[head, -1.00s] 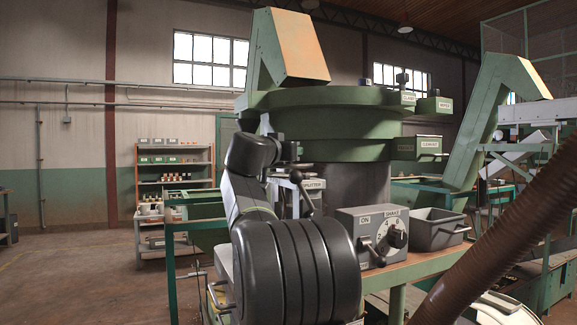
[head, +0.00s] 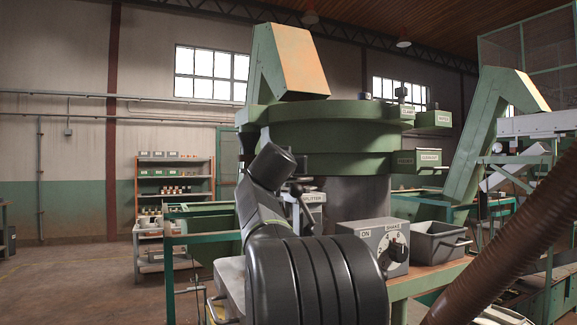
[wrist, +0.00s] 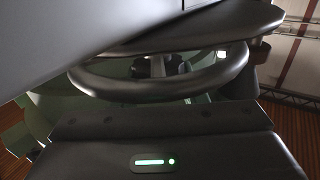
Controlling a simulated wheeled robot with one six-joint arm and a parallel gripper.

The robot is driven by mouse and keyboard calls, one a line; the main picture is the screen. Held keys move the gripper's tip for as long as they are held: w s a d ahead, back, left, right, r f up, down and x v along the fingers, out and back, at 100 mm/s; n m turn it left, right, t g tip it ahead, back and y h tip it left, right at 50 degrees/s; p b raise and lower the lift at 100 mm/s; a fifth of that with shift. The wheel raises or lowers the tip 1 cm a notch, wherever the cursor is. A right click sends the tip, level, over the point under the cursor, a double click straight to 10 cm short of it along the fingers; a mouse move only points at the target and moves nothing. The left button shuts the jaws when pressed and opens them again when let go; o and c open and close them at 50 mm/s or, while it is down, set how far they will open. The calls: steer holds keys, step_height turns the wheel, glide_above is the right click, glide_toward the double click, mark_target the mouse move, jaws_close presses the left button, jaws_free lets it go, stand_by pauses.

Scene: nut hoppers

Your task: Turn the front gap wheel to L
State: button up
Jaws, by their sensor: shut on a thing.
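A dark, smooth wheel rim (wrist: 165,88) crosses the upper middle of the wrist view, right in front of my gripper (wrist: 160,118). I take it to be the front gap wheel. My gripper's broad dark body with a green light fills the bottom of that view. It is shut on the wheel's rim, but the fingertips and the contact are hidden. No letter or pointer mark shows on the wheel. In the head view my arm reaches up toward the left side of the green round hopper (head: 335,130), and it hides the wheel and my gripper.
A grey control box (head: 370,240) with a SHAKE knob (head: 396,250) and a grey bin (head: 437,242) stand right of my arm. A brown hose (head: 510,235) crosses the lower right. A shelf rack (head: 175,195) stands back left, with open floor (head: 80,275) before it.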

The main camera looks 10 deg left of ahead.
steer(key=o, duration=0.7)
steer(key=s+b, duration=0.4)
steer(key=s, duration=1)
steer(key=shift+w+d, duration=0.1)
